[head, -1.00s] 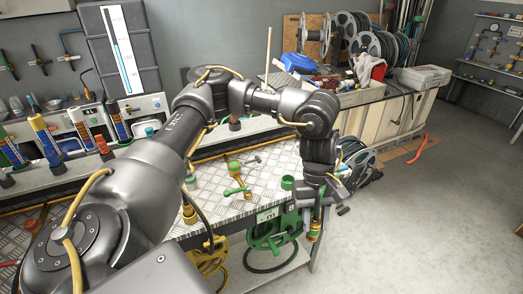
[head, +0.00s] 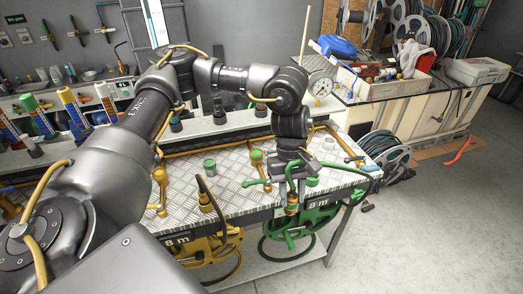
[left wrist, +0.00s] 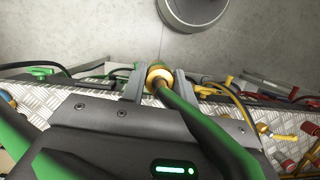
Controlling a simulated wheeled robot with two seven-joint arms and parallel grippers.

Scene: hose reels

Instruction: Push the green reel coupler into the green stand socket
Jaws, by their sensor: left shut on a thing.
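My left gripper (head: 291,196) is shut on the green reel coupler (head: 292,209), a brass fitting on a green hose. It holds the coupler at the bench's front edge, above the green reel (head: 297,225). In the left wrist view the brass end (left wrist: 158,75) sits between the two fingers, with the green hose (left wrist: 205,130) running toward the lower right. A brass post with a green top (head: 256,156), apparently the green stand socket, stands on the bench to the left of and behind the gripper. The coupler is apart from it. My right gripper is not in view.
A yellow reel (head: 210,246) hangs left of the green one, under the bench (head: 225,187). A dark upright fitting (head: 205,202) and a yellow-brown post (head: 160,180) stand left. A green-topped cup (head: 209,166) is farther back. The floor at right is largely clear.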

